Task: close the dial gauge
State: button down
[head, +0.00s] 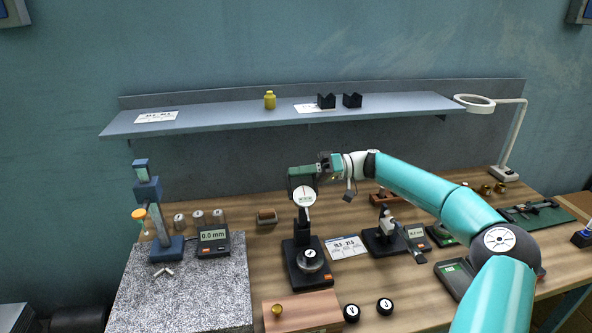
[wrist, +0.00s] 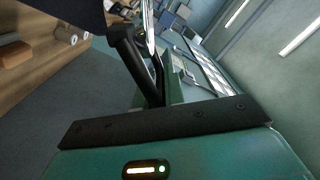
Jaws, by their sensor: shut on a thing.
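The dial gauge has a round white face (head: 304,198) and stands upright on a black stand (head: 304,252) with a round plate on its base, in the middle of the bench. My dark green gripper (head: 303,182) is at the top of the dial, shut on the gauge. The arm reaches in from the right. In the wrist view my gripper's green body fills the bottom, and a dark finger and a thin pale edge show above it. The exact contact is hidden.
A grey granite plate (head: 190,290) with a blue height stand (head: 160,235) is at left. A wooden box (head: 303,310) and two black knobs lie in front. A small black stand (head: 385,236) and a card (head: 346,247) are at right. A shelf (head: 220,116) runs behind.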

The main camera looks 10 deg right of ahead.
aim_at(305, 206)
jog(key=s+n, duration=0.2)
jog(key=s, duration=0.1)
jog(key=s+n, duration=0.3)
jog(key=s, duration=0.1)
jog(key=shift+s+f+n, duration=0.15)
jog(key=shift+s+n, duration=0.1)
jog(key=shift+n, duration=0.05)
jog(key=s+f+n, duration=0.4)
jog(key=s, duration=0.2)
jog(key=shift+s+f+n, duration=0.15)
jog(key=shift+s+n, duration=0.15)
jog(key=shift+s, duration=0.05)
jog(key=shift+s+f, duration=0.1)
jog(key=shift+f, duration=0.1)
jog(key=c, duration=1.5)
grip_release()
jog(key=shift+s, duration=0.15)
jog(key=d, duration=1.2)
jog(key=shift+w, duration=0.3)
jog(key=shift+s, duration=0.1)
